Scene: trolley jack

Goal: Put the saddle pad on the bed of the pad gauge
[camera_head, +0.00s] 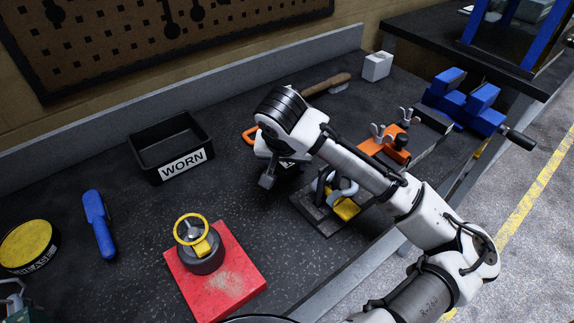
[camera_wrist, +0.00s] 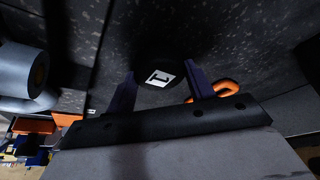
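The saddle pad (camera_wrist: 160,74) appears to be the dark round piece with a white, letter-marked label in the wrist view. The pad gauge seems to be the dark plate (camera_head: 316,216) with a yellow block and grey rounded parts, just right of my gripper. My arm passes over it and hides part of its bed.
A black WORN tray (camera_head: 148,165) stands to the left. A red mat (camera_head: 236,279) bears a dark round piece with a yellow ring. An orange wing-nut fixture (camera_head: 383,148), a blue vise (camera_head: 465,107) and a wooden-handled brush (camera_head: 327,85) lie right and behind.

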